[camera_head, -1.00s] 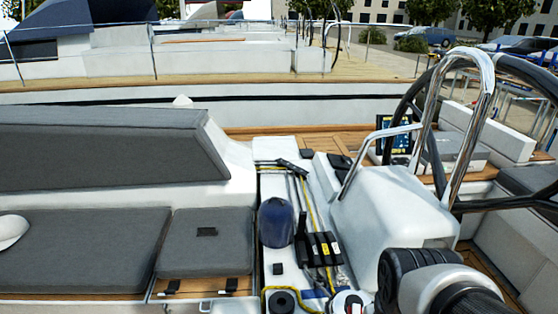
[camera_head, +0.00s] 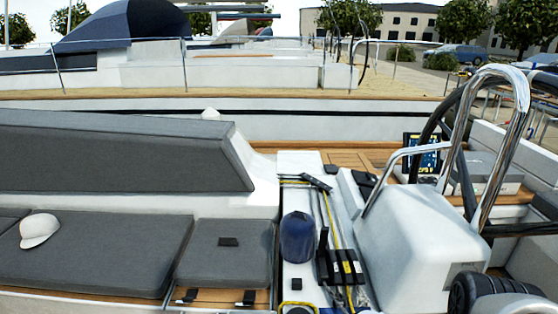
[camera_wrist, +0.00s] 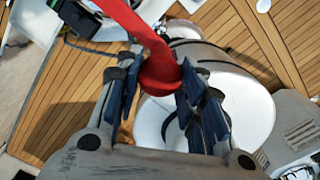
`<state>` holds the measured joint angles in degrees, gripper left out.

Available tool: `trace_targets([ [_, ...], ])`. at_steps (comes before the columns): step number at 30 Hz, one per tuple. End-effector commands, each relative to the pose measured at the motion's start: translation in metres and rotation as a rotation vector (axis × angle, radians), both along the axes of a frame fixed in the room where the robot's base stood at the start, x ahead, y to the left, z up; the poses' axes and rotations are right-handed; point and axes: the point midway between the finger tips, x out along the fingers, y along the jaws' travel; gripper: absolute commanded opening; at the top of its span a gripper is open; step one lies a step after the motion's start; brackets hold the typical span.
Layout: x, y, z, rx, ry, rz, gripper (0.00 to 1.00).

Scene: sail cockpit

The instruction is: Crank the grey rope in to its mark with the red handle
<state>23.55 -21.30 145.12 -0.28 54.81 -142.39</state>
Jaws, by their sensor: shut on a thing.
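In the wrist view the red handle (camera_wrist: 150,48) runs down from the top edge and ends in a round red knob. My gripper (camera_wrist: 158,82) is shut on this knob, with a blue finger on each side. The handle's far end is out of view, so I cannot tell what it sits on. In the head view thin grey lines (camera_head: 319,208), perhaps the grey rope, run beside the yellow rope (camera_head: 333,222) towards the black rope clutches (camera_head: 340,267). No mark on the grey rope can be made out. My gripper and the red handle are outside the head view.
A navy rounded object (camera_head: 297,237) stands left of the clutches. The white steering console (camera_head: 415,240) with chrome rail (camera_head: 515,110) and wheel stands at right. Grey cushions (camera_head: 90,255) with a white cap (camera_head: 40,230) lie at left.

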Motion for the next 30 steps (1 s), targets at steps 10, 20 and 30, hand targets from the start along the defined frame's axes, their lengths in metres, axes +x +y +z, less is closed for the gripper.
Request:
trace_targets([
  [10,-0.014,-0.023,-0.002,0.021,0.028,-0.095,0.0],
  [20,-0.009,0.009,-0.003,0.02,0.029,-0.253,0.0],
  [30,-0.009,0.018,-0.004,0.019,0.03,-0.309,0.0],
])
